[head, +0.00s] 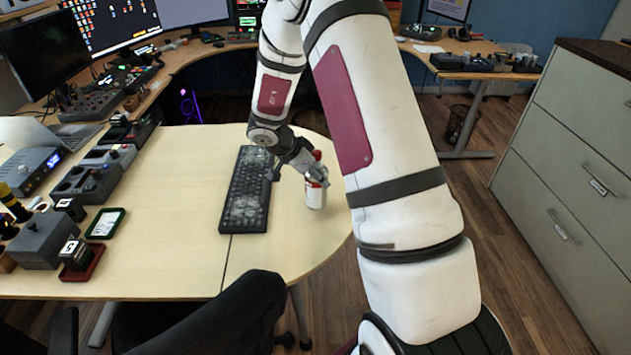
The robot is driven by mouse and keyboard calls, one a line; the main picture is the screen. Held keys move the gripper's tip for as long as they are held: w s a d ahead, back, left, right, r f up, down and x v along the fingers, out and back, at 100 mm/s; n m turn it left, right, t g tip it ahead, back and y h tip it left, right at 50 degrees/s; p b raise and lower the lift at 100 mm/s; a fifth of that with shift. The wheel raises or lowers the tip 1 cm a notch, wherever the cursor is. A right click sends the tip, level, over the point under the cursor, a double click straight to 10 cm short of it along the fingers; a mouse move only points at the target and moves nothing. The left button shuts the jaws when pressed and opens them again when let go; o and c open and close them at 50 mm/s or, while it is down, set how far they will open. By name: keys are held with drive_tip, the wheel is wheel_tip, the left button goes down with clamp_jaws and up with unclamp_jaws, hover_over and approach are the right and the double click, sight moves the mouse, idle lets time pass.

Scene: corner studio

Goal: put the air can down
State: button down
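The air can (315,196), white with red near its top, stands upright at the right end of the light wooden desk (270,255), as far as I can see. My gripper (317,176) is at the upper part of the can, with its fingers at the red section. Its fingers look closed around the can, but the far finger is partly hidden. The can's base appears at or very near the desk surface; I cannot tell whether it touches.
A dark keyboard (247,190) lies just left of the can. Several control boxes (85,185) line the desk's left side. A black chair (215,315) stands at the front edge. The desk's rounded right edge is close to the can. A drawer cabinet (575,150) stands at right.

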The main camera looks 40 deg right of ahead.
drive_tip(key=shift+d+f, duration=0.1)
drive_tip(key=shift+f, duration=1)
drive_tip(key=shift+f, duration=0.15)
drive_tip(key=c, duration=0.6)
unclamp_jaws()
drive_tip(key=shift+c, duration=0.2)
